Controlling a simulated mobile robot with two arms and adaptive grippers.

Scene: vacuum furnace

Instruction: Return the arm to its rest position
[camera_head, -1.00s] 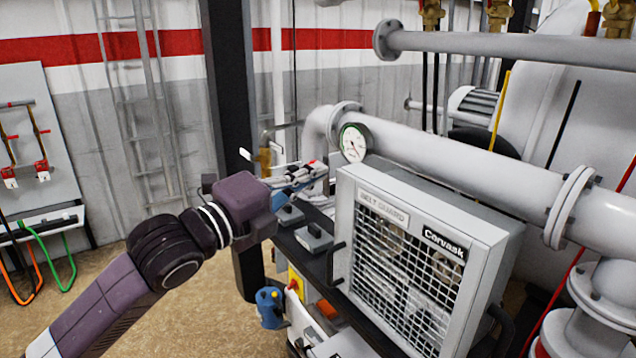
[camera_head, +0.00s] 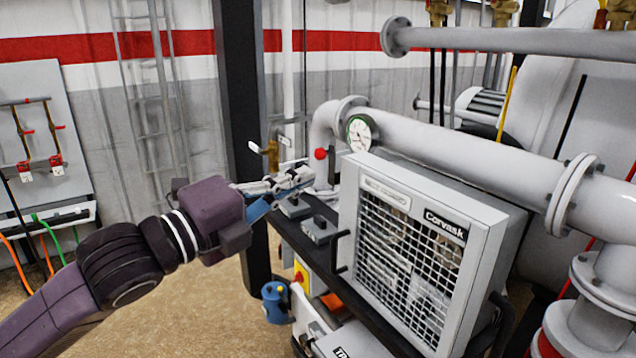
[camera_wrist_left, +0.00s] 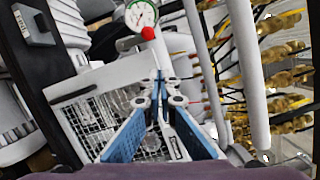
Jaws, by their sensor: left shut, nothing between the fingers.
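My left arm comes in from the left in the head view. Its gripper (camera_head: 300,178) is shut and empty, in front of the pipe elbow and left of the belt guard. In the left wrist view the blue-sided fingers (camera_wrist_left: 160,85) meet at their tips with nothing between them. A small red knob (camera_head: 320,154) shows just beyond the fingertips, clear of them; it is also in the left wrist view (camera_wrist_left: 148,33). My right gripper is not in view.
The Corvask belt guard (camera_head: 477,255) stands right of the gripper, with the pressure gauge (camera_head: 359,133) and large pipe (camera_head: 460,165) behind. A blue container (camera_head: 274,303) is below. A dark post (camera_head: 238,90) stands behind the arm. Open floor lies lower left.

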